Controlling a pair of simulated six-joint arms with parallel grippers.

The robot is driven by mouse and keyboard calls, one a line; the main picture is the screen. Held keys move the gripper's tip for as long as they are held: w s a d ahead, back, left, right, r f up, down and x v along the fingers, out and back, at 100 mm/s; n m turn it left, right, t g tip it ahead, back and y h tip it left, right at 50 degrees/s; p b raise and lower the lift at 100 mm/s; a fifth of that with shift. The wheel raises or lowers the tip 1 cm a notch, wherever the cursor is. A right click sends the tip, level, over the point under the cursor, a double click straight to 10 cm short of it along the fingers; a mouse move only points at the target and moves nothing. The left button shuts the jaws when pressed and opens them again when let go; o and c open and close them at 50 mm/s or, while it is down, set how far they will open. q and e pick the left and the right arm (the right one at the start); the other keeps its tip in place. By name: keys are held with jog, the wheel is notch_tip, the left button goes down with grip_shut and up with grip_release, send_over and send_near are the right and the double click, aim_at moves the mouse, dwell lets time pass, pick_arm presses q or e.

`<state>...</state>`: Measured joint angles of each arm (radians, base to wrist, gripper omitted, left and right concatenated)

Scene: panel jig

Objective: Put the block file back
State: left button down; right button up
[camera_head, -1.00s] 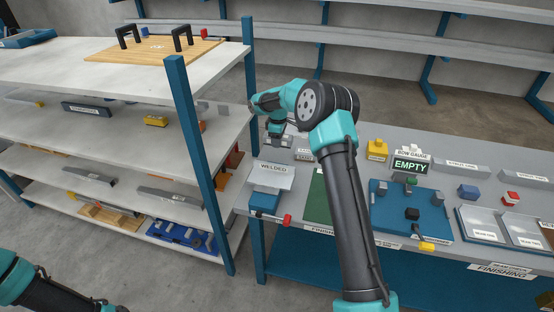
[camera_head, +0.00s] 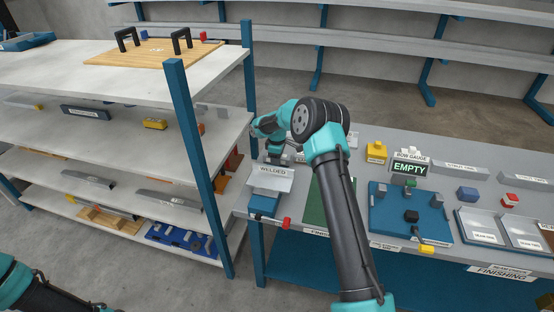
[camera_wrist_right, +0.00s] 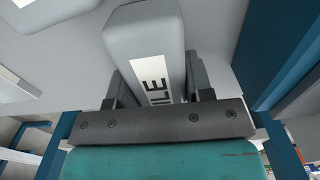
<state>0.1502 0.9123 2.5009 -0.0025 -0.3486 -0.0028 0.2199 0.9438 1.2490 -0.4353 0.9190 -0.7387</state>
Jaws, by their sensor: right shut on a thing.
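The block file (camera_wrist_right: 145,40) is a grey rounded block with a white label, of which "ILE" can be read in the right wrist view. My right gripper (camera_wrist_right: 162,82) is shut on it, one dark finger on each side. In the head view my right gripper (camera_head: 277,155) is over the left end of the grey bench, just behind the WELDED plate. The block file is mostly hidden there, and I cannot tell whether it touches the bench. Only part of my left arm shows at the lower left; its gripper is out of view.
The WELDED plate (camera_head: 271,178) stands in front of my right gripper. A blue shelf post (camera_head: 192,160) and loaded shelves are to the left. A yellow block (camera_head: 376,152), the EMPTY sign (camera_head: 410,168) and a blue fixture board (camera_head: 385,218) are to the right.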

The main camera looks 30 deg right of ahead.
jog(key=shift+f, duration=0.25)
jog(key=o, duration=1)
jog(key=shift+c, duration=0.2)
notch_tip(320, 180, up, 12)
jog(key=shift+r, duration=0.1)
dwell(0.3)
